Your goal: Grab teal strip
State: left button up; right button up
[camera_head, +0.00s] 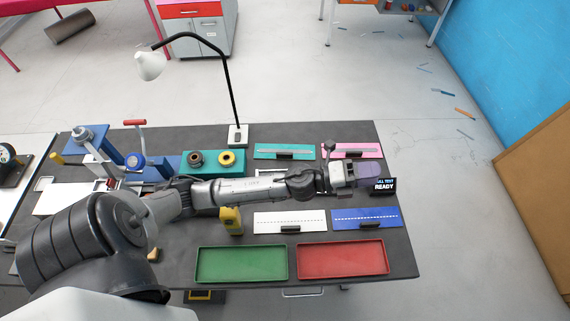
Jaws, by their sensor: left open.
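The teal strip (265,154) lies flat toward the back of the dark table, with a pale line along it and a small black block at its front edge. My left arm reaches in from the left across the table, in front of the strip. My left gripper (358,175) is right of and nearer than the teal strip, apart from it, and is open. Its fingertips are small and hard to make out. Nothing shows held in it. My right gripper is out of view.
A pink strip (370,150) lies right of the teal one. White (270,223) and blue (375,223) strips lie nearer. Green (240,263) and red (342,259) trays sit in front. A lamp (238,134) stands behind left; a small display (383,185) is near the gripper.

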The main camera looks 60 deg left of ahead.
pick_arm(q)
notch_tip(320, 180, down, 8)
jog(key=w+m+g+h+b, duration=0.4)
jog(key=m+g, duration=0.3)
jog(key=m, duration=0.4)
jog(key=m+g+y+b, duration=0.6)
jog(key=g+y+b, duration=0.5)
jog(key=y+b, duration=0.5)
send_over(284, 153)
notch_tip(284, 153, down, 14)
jog(key=h, duration=0.1)
notch_tip(284, 153, down, 5)
jog(key=shift+d+b, duration=0.15)
jog(key=shift+b, duration=0.8)
jog(key=shift+w+f, duration=0.1)
jog(key=shift+f, duration=0.7)
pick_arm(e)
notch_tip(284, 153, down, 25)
pick_arm(q)
jog(key=shift+f+b, duration=0.9)
jog(key=shift+f, duration=1.6)
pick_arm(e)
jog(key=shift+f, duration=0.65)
